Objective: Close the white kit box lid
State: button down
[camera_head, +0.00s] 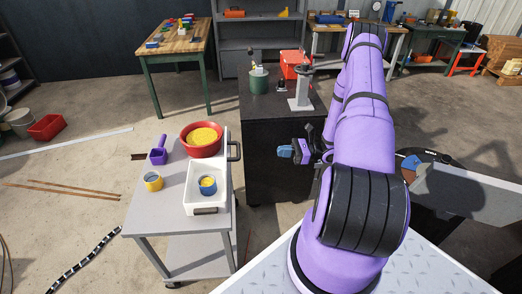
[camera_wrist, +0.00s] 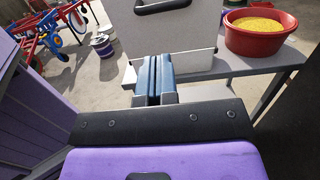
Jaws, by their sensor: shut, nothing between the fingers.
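The white kit box (camera_head: 193,199) stands on the grey cart with a blue-and-yellow cup (camera_head: 207,185) inside. Its lid (camera_head: 226,172) appears open and upright along the box's right side, seen nearly edge-on. In the wrist view the lid (camera_wrist: 192,38) shows as a broad pale panel with a black handle (camera_wrist: 163,6) at its top. It hides the box there. My gripper (camera_head: 285,151) is shut and empty, to the right of the lid and apart from it in the head view. Its blue fingers (camera_wrist: 154,76) point towards the panel's lower part in the wrist view; contact cannot be told.
A red bowl of yellow grains (camera_head: 202,137) stands behind the box. A purple scoop (camera_head: 158,154) and a yellow cup (camera_head: 153,181) are on its left. A dark cabinet (camera_head: 275,165) stands behind my gripper, with a grey stand (camera_head: 301,92) on top.

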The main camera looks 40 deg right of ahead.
jog(key=x, duration=1.3)
jog(key=shift+w+a, duration=0.1)
jog(key=shift+w+r, duration=0.1)
